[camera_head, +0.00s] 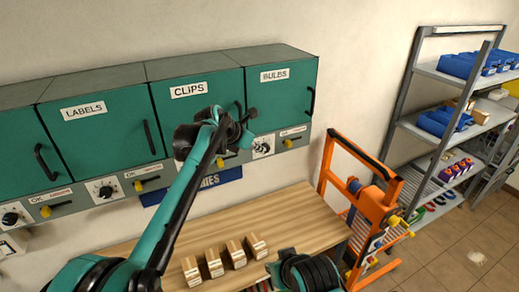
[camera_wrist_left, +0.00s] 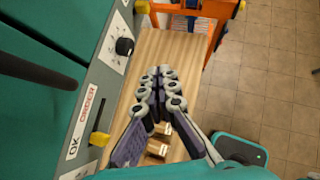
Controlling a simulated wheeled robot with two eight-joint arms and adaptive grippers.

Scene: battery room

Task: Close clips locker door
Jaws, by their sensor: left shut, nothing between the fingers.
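The clips locker door (camera_head: 192,101) is a green panel with a white CLIPS label in the head view, between the LABELS and BULBS doors. It looks flush, or nearly flush, with its neighbours. My left arm crosses its lower right part, and its handle is largely hidden there. My left gripper (camera_head: 249,115) is in front of the door's right edge, by the BULBS door; I cannot tell whether it touches. In the left wrist view the left gripper (camera_wrist_left: 164,75) is shut and empty, beside a green door with a dark handle (camera_wrist_left: 35,72). My right gripper is out of view.
The LABELS door (camera_head: 95,118) and BULBS door (camera_head: 280,95) look shut. A grey strip with knobs (camera_head: 104,190) and yellow-tipped levers runs below. Several small boxes (camera_head: 235,254) stand on the wooden bench (camera_head: 290,218). An orange cart (camera_head: 335,172) and shelving (camera_head: 430,130) are right.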

